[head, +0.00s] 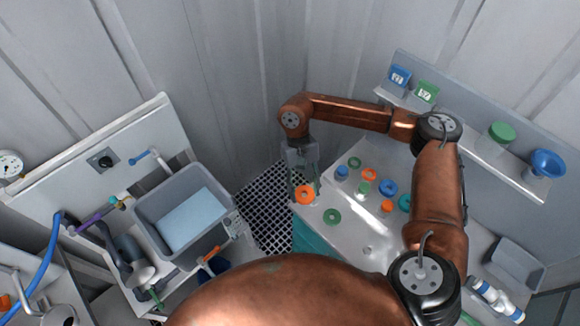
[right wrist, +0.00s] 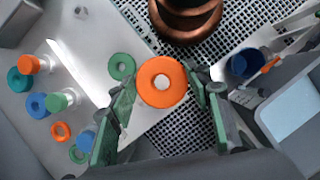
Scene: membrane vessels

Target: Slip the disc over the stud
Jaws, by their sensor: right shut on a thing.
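My right gripper (head: 303,180) is shut on an orange disc (head: 305,195) near the left edge of the white worktop. In the right wrist view the disc (right wrist: 146,83) sits between the fingertips (right wrist: 163,88), its flat face and round hole toward the camera. A pale round patch shows through the hole. I cannot tell whether it is a stud's top or the worktop. My left gripper is not in view.
A green ring (head: 332,216) lies on the worktop (head: 345,240) close to the disc. Several coloured rings and capped pieces stand further right, among them a blue ring (head: 388,187). A floor grating (head: 265,205) and a grey basin (head: 150,205) lie to the left.

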